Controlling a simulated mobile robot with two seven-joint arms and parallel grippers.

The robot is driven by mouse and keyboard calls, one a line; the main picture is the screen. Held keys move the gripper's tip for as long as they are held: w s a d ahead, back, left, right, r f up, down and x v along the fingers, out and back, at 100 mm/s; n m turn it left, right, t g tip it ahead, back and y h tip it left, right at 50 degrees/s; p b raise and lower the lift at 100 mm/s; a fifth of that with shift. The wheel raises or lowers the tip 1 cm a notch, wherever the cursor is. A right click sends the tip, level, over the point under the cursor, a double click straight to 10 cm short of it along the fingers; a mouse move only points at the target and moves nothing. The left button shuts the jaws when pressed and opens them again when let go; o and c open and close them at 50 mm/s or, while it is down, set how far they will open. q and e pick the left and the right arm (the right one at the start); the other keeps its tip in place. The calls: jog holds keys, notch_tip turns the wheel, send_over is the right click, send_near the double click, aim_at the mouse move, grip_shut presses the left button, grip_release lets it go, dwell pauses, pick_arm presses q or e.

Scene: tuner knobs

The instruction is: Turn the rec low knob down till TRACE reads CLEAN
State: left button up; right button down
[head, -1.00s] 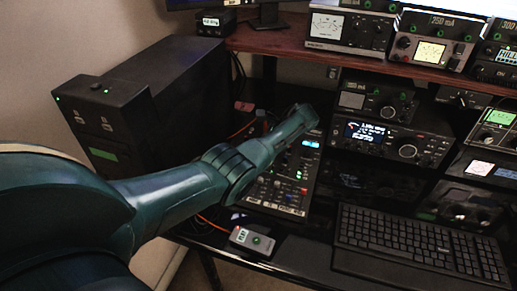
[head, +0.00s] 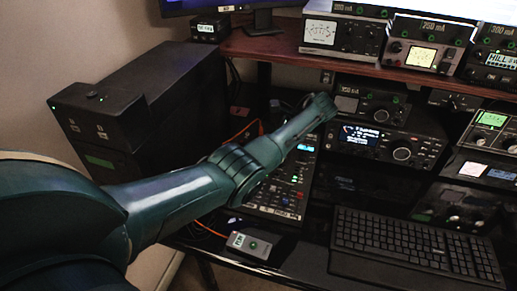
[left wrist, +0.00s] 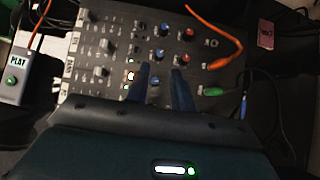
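The mixer panel (head: 270,195) lies on the desk, partly hidden behind my left arm in the head view. In the left wrist view the panel (left wrist: 110,50) shows rows of blue, red and grey knobs. My left gripper (left wrist: 161,70) is over the panel, its two dark fingers apart. A blue knob (left wrist: 156,81) shows between the fingers, and another blue knob (left wrist: 161,55) is just beyond the tips. I cannot tell whether a finger touches a knob, or which one is rec low. No readable TRACE label shows. My right gripper is not in view.
A small box marked PLAY (head: 251,244) sits at the desk's front edge. An orange cable (left wrist: 238,48) and a green plug (left wrist: 212,91) are at the panel's edge. A keyboard (head: 410,245) is to the right, and radios (head: 385,142) stand behind it.

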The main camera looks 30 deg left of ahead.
pick_arm(q)
jog(key=v, duration=0.5)
jog(key=shift+d+r, duration=0.25)
dwell(0.7)
